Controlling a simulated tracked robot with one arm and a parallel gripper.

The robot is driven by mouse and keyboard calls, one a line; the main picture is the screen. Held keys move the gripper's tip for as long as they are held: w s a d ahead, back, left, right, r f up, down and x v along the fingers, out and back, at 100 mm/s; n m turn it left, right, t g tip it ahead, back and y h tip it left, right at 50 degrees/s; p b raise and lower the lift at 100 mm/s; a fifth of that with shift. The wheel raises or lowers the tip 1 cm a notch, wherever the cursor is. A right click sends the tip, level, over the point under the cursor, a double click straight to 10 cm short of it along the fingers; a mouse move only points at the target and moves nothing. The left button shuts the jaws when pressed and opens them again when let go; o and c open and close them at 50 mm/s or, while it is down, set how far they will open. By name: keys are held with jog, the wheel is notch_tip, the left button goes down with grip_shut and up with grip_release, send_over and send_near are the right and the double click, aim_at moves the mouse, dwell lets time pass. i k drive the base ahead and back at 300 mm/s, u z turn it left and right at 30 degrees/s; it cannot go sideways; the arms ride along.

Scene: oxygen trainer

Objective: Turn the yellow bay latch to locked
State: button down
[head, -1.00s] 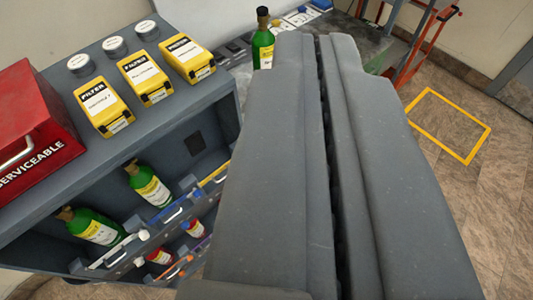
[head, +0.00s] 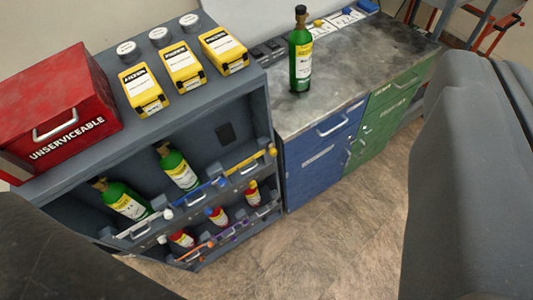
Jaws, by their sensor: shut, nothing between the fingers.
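The yellow bay latch (head: 250,162) is a slim bar with a yellow knob at its right end. It runs across the front of the upper right bay of the grey rack (head: 258,100), sloping up to the right. No bottle shows in the bay behind it. Whether the latch is locked cannot be told at this size.
Green bottles (head: 128,204) stand in the other upper bays behind white and blue latches; small red bottles fill the lower row. A red UNSERVICEABLE box (head: 60,100) and yellow filter boxes (head: 184,63) sit on top. A green bottle (head: 300,60) stands on the bench (head: 350,75).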

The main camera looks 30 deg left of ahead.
aim_at(272, 152)
jog(key=k, duration=1.55)
jog(key=u, duration=0.4)
jog(key=i, duration=1)
jog(key=z, duration=0.05)
